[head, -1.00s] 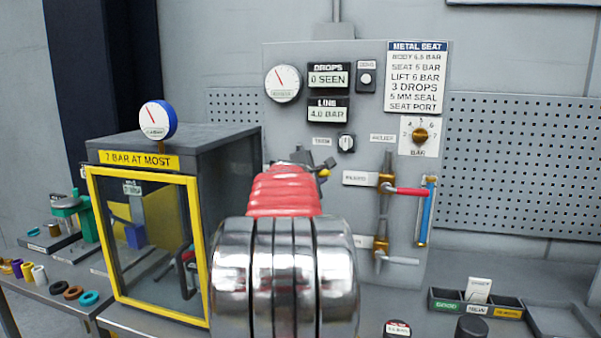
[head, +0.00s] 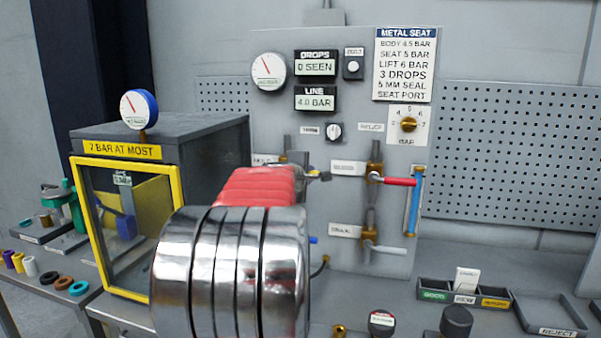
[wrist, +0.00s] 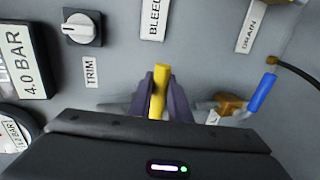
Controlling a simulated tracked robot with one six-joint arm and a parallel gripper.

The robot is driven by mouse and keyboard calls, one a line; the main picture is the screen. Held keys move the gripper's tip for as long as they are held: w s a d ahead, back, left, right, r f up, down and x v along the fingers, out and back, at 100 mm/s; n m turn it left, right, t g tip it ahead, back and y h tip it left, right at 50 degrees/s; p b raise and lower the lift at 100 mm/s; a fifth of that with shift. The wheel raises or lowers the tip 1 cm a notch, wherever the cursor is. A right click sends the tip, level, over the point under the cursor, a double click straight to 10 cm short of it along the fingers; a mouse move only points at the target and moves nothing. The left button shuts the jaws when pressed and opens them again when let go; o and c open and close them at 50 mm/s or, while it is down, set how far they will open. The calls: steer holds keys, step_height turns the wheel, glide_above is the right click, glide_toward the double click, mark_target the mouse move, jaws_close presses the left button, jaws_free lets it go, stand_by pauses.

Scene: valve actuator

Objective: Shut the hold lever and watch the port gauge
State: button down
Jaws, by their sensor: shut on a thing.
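My gripper (wrist: 158,92) is shut on a yellow lever handle (wrist: 160,76) in the wrist view, with a dark finger on each side of it. A white round gauge (head: 268,71) is on the panel, and a blue-rimmed gauge (head: 139,109) stands on the yellow-framed box. I cannot tell which is the port gauge. The drops display (head: 315,65) reads 0 seen; the line display (head: 315,97) reads 4.0 bar.
A red lever (head: 398,181) and a pale lever (head: 390,250) sit right of my arm. A blue handle (wrist: 262,92) is right of my gripper in the wrist view, near a black hose (wrist: 298,70). The trim knob (wrist: 82,28) is upper left. Trays (head: 464,292) stand at right.

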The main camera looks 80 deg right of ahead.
steer(key=shift+f, duration=0.3)
steer(key=c, duration=1.7)
jaws_free()
steer(key=shift+r, duration=0.1)
steer(key=shift+o, duration=0.2)
steer(key=s+v, duration=0.1)
steer(key=v, duration=1.2)
steer(key=shift+w+a, duration=0.45)
steer(key=shift+r, duration=0.1)
steer(key=shift+w, duration=0.1)
